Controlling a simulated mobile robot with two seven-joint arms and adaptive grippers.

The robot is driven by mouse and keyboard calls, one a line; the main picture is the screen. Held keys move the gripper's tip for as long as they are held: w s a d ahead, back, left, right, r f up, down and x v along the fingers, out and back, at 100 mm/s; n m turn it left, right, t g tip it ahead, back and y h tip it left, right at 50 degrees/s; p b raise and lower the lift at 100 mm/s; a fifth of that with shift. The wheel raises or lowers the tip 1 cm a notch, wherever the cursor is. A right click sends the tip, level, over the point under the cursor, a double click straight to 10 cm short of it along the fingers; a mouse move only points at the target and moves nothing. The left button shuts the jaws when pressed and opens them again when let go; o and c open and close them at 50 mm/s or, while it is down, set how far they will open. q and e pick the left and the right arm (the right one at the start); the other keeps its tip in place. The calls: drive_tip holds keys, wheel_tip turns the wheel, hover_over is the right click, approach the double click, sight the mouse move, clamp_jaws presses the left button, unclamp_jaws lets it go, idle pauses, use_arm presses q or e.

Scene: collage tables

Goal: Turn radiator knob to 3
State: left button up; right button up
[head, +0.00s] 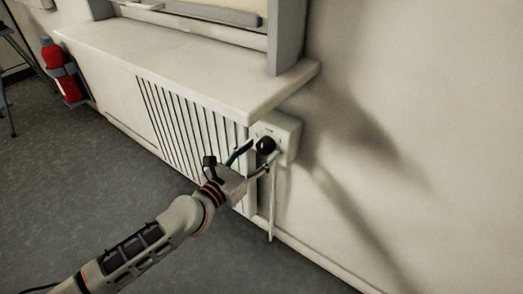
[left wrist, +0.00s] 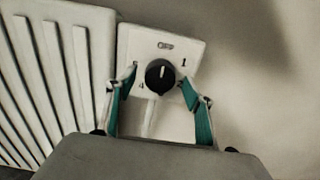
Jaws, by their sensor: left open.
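The radiator knob (head: 266,145) is round and black, on a white control plate (head: 290,132) at the right end of the radiator. In the left wrist view the knob (left wrist: 159,75) shows a pale pointer mark near its top. A "1" shows at the plate's upper right and a "4" at its left; other marks are unclear. My left gripper (head: 257,157) is open, its fingers on either side of the knob. In the left wrist view the teal-padded fingers (left wrist: 158,90) flank the knob, with small gaps visible. My right gripper is not in view.
The slatted white radiator (head: 180,125) stands under a white sill (head: 190,60) that juts out above the plate. A thin white pipe (head: 272,205) runs down below the plate. A red extinguisher (head: 62,72) hangs at the far left. The wall at right is bare.

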use_arm(q)
drive_tip(key=shift+w+d, duration=0.4)
drive_tip(key=shift+w, duration=0.15)
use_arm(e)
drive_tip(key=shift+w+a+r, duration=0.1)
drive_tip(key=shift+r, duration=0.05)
use_arm(q)
drive_tip(key=c, duration=1.1)
drive_tip(key=shift+r, duration=0.1)
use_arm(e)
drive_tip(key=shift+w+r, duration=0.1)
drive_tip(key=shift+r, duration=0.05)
